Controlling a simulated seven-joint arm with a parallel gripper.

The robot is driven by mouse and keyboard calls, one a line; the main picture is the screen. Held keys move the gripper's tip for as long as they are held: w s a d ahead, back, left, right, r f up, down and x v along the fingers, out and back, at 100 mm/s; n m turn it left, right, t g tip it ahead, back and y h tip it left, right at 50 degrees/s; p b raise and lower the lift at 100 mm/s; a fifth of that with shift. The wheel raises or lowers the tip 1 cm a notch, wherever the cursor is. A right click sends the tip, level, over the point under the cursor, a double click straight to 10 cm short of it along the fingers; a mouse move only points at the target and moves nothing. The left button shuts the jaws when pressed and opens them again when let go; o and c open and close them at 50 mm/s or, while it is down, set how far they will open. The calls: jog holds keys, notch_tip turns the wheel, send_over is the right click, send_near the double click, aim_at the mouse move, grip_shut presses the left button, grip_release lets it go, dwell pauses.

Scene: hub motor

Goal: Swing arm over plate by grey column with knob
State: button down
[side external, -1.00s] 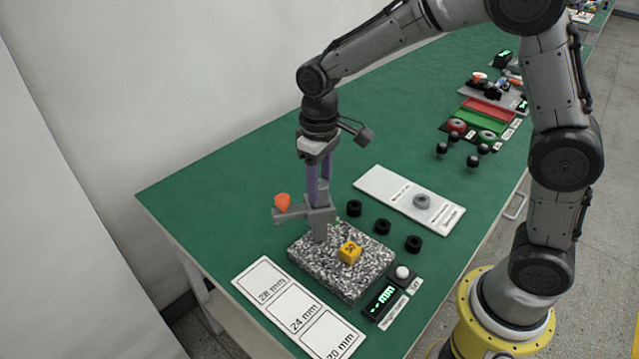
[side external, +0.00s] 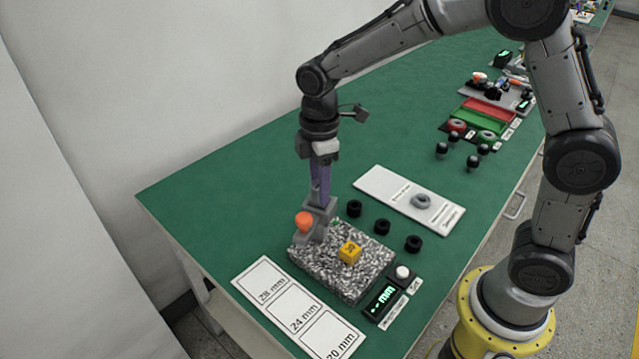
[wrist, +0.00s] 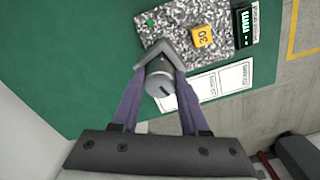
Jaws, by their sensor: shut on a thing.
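The grey column (side external: 323,212) stands at the back left corner of the speckled granite plate (side external: 345,285). My gripper (side external: 320,200) is shut on the column's upper part from above, with a purple finger on each side of it. In the wrist view my gripper (wrist: 160,76) has the round grey top (wrist: 159,84) between its fingers. The swing arm's orange knob (side external: 304,220) is at the column's front left, close to the plate's left edge. The arm is foreshortened here and partly hidden by the knob. The knob is not visible in the wrist view.
A yellow numbered block (side external: 349,252) sits on the plate. Several black rings (side external: 382,227) lie behind it. A digital display (side external: 381,299) is at its right, and a white card with millimetre boxes (side external: 297,311) is in front. A white board with a grey ring (side external: 422,201) lies further back.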

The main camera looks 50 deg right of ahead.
jog(key=n, duration=0.3)
jog(key=shift+r+n, duration=0.15)
jog(key=shift+n, duration=0.25)
jog(key=n, duration=0.3)
jog(key=shift+n, duration=0.3)
jog(key=n, duration=0.6)
jog(key=shift+n, duration=0.3)
jog(key=shift+c, duration=2)
grip_release()
notch_tip(320, 180, up, 14)
